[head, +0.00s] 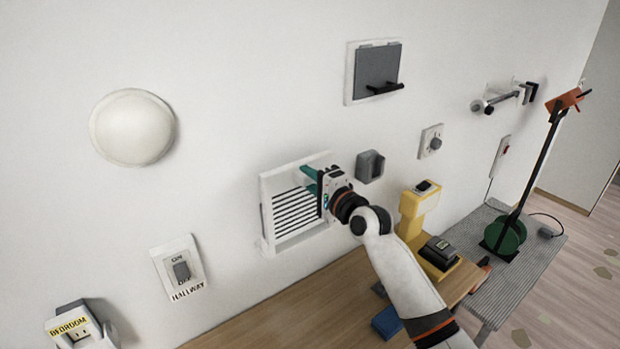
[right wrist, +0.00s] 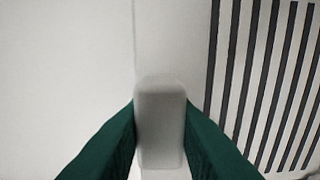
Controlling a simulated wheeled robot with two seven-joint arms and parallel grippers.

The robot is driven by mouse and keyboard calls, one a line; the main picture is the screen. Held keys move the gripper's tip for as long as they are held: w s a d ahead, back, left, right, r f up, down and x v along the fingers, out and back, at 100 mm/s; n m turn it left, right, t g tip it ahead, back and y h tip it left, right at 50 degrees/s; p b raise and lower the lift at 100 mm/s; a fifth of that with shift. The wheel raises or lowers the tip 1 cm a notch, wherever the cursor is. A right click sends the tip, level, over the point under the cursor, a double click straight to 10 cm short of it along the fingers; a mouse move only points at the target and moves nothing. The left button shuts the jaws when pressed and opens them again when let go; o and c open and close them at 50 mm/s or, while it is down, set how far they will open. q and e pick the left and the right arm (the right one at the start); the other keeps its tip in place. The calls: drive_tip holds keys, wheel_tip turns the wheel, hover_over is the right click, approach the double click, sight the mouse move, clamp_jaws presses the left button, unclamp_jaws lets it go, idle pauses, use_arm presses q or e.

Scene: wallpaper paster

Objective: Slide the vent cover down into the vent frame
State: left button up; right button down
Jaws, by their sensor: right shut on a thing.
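The vent cover (head: 292,213) is a white panel with dark horizontal slats, upright at the wall in the middle of the head view. The white vent frame (head: 264,212) shows along its left side and bottom. My right gripper (head: 311,180) is at the cover's upper right, its green fingers shut on the cover's pale knob. In the right wrist view the knob (right wrist: 160,120) sits between both fingers, with the slats (right wrist: 265,75) to the right. My gripper hides part of the cover's right side, and I cannot tell how far the cover sits in the frame. My left gripper is not in view.
A wooden bench (head: 285,312) runs below the vent. A yellow tool (head: 418,212) stands on it at the right. A grey wall holder (head: 370,166) is close right of my gripper. A hallway switch (head: 180,270) is at lower left.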

drive_tip(key=shift+f+b, duration=0.8)
drive_tip(key=shift+f, duration=0.25)
drive_tip(key=c, duration=1.1)
unclamp_jaws()
drive_tip(key=shift+f, duration=0.1)
drive_tip(key=shift+s, duration=0.15)
drive_tip(key=shift+b+v, duration=1.25)
drive_tip(key=shift+v, duration=4.7)
